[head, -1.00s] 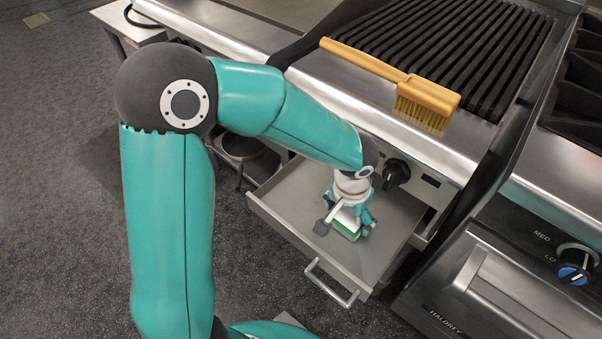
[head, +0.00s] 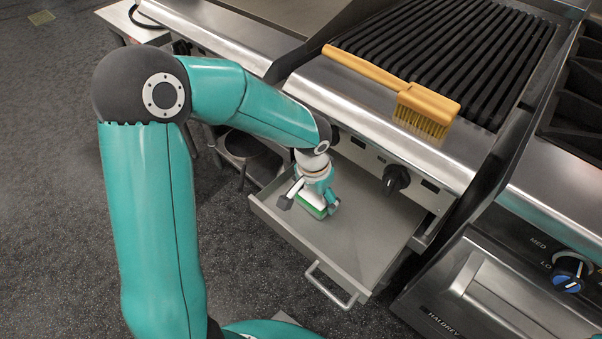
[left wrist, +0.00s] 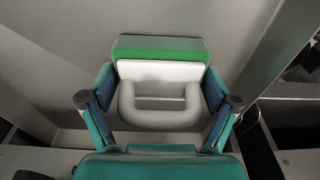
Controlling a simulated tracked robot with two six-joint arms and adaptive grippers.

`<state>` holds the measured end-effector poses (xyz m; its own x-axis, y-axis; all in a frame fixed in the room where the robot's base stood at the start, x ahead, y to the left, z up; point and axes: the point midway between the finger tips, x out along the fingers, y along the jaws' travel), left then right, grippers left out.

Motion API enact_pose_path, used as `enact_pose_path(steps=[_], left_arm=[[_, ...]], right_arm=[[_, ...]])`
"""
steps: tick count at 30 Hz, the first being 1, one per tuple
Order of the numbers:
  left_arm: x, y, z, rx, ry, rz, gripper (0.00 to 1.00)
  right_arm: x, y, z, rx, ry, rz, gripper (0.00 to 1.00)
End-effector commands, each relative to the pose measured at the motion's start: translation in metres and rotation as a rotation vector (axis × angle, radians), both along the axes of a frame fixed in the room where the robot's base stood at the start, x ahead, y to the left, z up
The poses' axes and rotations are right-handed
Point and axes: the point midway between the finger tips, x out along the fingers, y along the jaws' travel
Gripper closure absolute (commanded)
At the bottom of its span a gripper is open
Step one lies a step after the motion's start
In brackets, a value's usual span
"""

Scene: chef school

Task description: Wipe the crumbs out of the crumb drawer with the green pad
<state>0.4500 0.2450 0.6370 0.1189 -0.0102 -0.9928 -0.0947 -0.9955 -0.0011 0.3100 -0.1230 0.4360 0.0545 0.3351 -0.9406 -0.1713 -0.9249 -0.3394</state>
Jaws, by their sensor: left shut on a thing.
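The crumb drawer (head: 365,235) is pulled out below the grill and shows as a flat grey tray with a bar handle at its front. My left gripper (head: 318,190) is inside the drawer, toward its left part. It is shut on the white handle of the green pad (head: 314,208). In the left wrist view the green pad (left wrist: 160,49) lies beyond the white loop handle, with a finger on each side of the handle. The pad is at the drawer floor; exact contact is hard to tell. No crumbs can be made out. My right gripper is not in view.
A wooden brush (head: 425,108) lies on the grill's front edge above the drawer. Control knobs (head: 396,180) stick out from the panel just above the drawer. An oven with a handle stands at the right. The drawer's right half is clear.

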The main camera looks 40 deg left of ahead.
Motion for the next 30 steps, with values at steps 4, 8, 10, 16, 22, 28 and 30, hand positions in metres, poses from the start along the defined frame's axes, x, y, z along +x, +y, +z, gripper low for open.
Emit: enact_pose_path(steps=[4,8,10,16,22,28,30], left_arm=[[0.002,0.011,0.001,0.0,0.002,-0.004,0.45],[0.003,0.009,0.023,-0.001,-0.001,-0.011,0.45],[0.003,0.008,0.028,0.0,0.0,-0.014,0.45],[0.004,0.006,0.046,-0.001,0.0,-0.016,0.45],[0.005,0.005,0.064,-0.001,0.0,-0.018,0.45],[0.005,0.005,0.078,-0.001,0.0,-0.02,0.45],[0.005,0.004,0.079,-0.001,0.0,-0.02,0.45]], right_arm=[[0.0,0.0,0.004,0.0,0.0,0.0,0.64],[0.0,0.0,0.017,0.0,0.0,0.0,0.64],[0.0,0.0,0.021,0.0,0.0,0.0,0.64],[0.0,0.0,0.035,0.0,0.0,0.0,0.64],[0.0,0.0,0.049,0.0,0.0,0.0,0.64],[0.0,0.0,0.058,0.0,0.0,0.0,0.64],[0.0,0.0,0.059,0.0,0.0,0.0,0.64]])
